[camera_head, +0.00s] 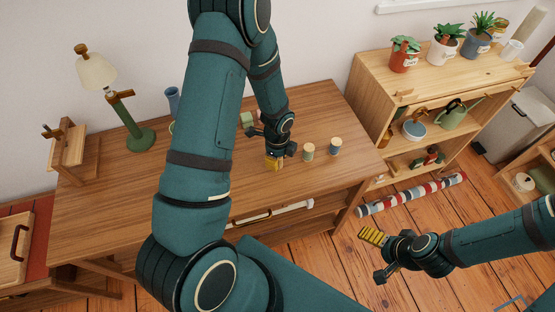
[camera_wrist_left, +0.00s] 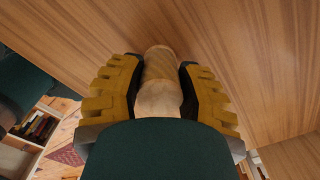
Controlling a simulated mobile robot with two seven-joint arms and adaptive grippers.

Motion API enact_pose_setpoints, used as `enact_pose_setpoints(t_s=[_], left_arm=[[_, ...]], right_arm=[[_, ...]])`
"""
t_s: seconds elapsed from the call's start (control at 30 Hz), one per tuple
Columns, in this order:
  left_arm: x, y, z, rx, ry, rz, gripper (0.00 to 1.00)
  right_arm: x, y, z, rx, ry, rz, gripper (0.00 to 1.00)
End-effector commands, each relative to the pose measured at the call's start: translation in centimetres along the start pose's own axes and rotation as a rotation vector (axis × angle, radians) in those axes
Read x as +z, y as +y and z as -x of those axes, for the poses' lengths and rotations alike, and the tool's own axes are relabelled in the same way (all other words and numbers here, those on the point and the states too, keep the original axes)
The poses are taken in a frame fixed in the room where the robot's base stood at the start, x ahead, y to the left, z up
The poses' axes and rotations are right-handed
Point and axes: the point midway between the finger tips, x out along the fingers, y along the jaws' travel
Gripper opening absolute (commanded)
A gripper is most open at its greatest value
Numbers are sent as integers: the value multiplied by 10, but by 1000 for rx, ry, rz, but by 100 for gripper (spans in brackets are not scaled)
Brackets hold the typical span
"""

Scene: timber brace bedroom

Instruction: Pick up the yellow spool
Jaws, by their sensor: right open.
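The yellow spool (camera_wrist_left: 159,66) shows in the left wrist view, with pale wooden ends and dull yellow thread. It sits between the two yellow fingers of my left gripper (camera_wrist_left: 160,90). The fingers are very close to its sides; whether both touch it I cannot tell. In the head view my left gripper (camera_head: 273,160) is low over the table, and its fingers mostly hide the spool. My right gripper (camera_head: 377,257) is open and empty, over the floor at the lower right, away from the table.
A green spool (camera_head: 308,152) and a blue spool (camera_head: 335,146) stand on the wooden table (camera_head: 330,105), right of my left gripper. A lamp (camera_head: 128,112) stands at the left. A shelf (camera_head: 381,93) with plants is at the right. A striped roll (camera_head: 411,195) lies on the floor.

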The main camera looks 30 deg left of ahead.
Motion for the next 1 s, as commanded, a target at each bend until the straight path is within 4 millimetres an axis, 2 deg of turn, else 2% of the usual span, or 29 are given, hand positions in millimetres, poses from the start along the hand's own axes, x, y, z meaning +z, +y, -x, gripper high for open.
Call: enact_pose_setpoints(t_s=[0.47, 0.57, 0.9, 1.0], left_arm=[[0, 0, 4, -1, 0, 0, 9], [0, -1, 17, -3, 0, 1, 9], [0, -1, 80, -3, 0, 0, 9], [0, -1, 92, -2, 0, 1, 9]], right_arm=[[0, 0, 1, 0, 1, 0, 96], [-1, -1, 3, 0, 3, -1, 96], [-7, -5, 14, 1, 14, -4, 96], [-8, -6, 16, 2, 16, -5, 96]])
